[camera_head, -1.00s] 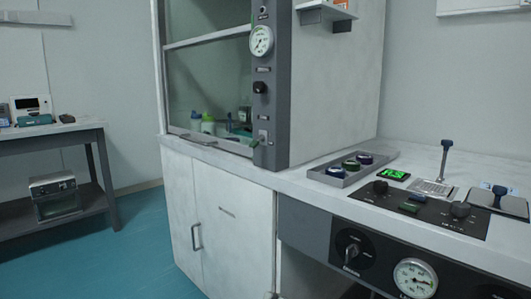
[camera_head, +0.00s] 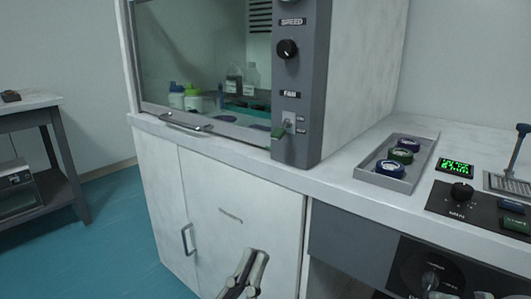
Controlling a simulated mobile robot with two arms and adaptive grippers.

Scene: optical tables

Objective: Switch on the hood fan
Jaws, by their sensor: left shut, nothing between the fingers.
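The fume hood's grey control post (camera_head: 308,75) stands at the upper middle. Below its FAN label (camera_head: 290,93) is a small switch with a green-tipped lever (camera_head: 280,131). The lever juts out and its tip hangs low; its small side labels are too blurred to read. A black SPEED knob (camera_head: 287,49) sits above. My left gripper (camera_head: 255,262) comes in at the bottom middle, in front of the white cabinet door. It is shut and empty, below the switch and apart from it. My right gripper does not show.
The hood's glass sash (camera_head: 205,50) is left of the post, with bottles behind it. A grey tray (camera_head: 412,178) with several round pieces lies on the counter at right. Beyond it are a green display (camera_head: 455,168) and a black control panel (camera_head: 480,208). A side table (camera_head: 30,101) stands at far left.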

